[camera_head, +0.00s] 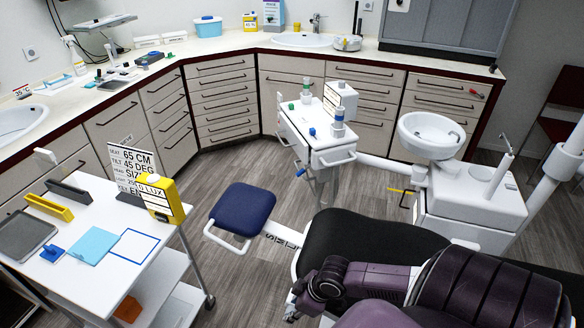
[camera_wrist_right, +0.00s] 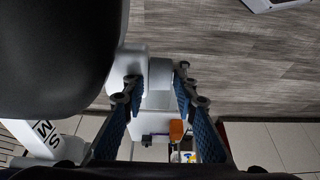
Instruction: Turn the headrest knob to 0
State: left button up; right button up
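In the head view, the dental chair has a black backrest (camera_head: 365,242) and a blue cushion (camera_head: 243,209) with a white handle, joined by a white lettered bar (camera_head: 283,236). My dark purple right arm comes in low over the chair. In the right wrist view, my right gripper (camera_wrist_right: 156,88) is open, its two blue-padded fingers well apart. A white and grey block (camera_wrist_right: 157,80) shows between and beyond the fingertips; I cannot tell whether it is the headrest knob or whether they touch it. No scale or pointer is readable. My left gripper is not in view.
A white trolley (camera_head: 150,252) stands at left with a card (camera_head: 130,165) reading "65 CM", "45 DEG" and a yellow box (camera_head: 163,199). An instrument unit (camera_head: 325,148) stands behind the chair. A spittoon unit (camera_head: 470,192) is at right. Open floor (camera_head: 215,172) lies beyond the blue cushion.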

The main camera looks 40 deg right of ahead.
jog(key=shift+f, duration=0.1)
jog(key=shift+c, duration=0.4)
grip_shut()
